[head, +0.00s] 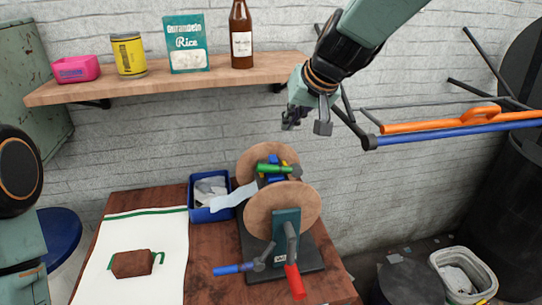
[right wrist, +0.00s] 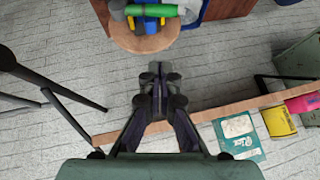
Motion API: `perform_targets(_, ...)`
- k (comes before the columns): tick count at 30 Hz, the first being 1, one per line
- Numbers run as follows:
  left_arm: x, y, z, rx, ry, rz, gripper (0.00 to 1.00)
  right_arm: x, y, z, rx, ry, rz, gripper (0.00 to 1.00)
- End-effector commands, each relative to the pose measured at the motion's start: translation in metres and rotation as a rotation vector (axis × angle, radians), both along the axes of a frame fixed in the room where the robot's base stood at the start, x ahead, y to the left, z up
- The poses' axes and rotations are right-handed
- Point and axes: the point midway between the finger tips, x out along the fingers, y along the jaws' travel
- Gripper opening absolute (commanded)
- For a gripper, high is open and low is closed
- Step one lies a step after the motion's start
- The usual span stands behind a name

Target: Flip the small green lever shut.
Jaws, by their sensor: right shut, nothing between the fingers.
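The small green lever (head: 274,168) lies roughly level on top of a machine, between two round wooden discs (head: 283,210). A yellow and a blue part sit close beside it. My left gripper is out of view.
A blue-handled lever (head: 233,268) and a red handle (head: 294,282) stick out at the machine's front. A blue bin (head: 211,214) stands behind left. A shelf (head: 160,83) with groceries is on the wall. Blue and orange bars (head: 455,132) are at right.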

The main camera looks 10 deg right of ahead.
Motion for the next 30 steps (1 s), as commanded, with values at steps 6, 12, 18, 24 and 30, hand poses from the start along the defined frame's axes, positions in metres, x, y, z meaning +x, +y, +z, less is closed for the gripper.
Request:
perform_targets(6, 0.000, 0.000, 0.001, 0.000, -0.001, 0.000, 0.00, 0.019, 0.008, -0.031, -0.002, 0.004, 0.000, 0.00)
perform_targets(12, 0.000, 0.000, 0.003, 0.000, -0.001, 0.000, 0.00, 0.040, 0.016, -0.060, -0.002, 0.002, -0.001, 0.00)
perform_targets(18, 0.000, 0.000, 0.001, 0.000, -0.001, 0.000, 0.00, 0.050, 0.024, -0.088, -0.001, 0.001, 0.000, 0.00)
perform_targets(24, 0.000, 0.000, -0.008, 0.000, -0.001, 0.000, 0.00, 0.046, 0.029, -0.109, -0.002, 0.000, 0.000, 0.00)
perform_targets(30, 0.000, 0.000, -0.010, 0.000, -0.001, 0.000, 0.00, 0.044, 0.030, -0.115, -0.002, 0.000, 0.000, 0.00)
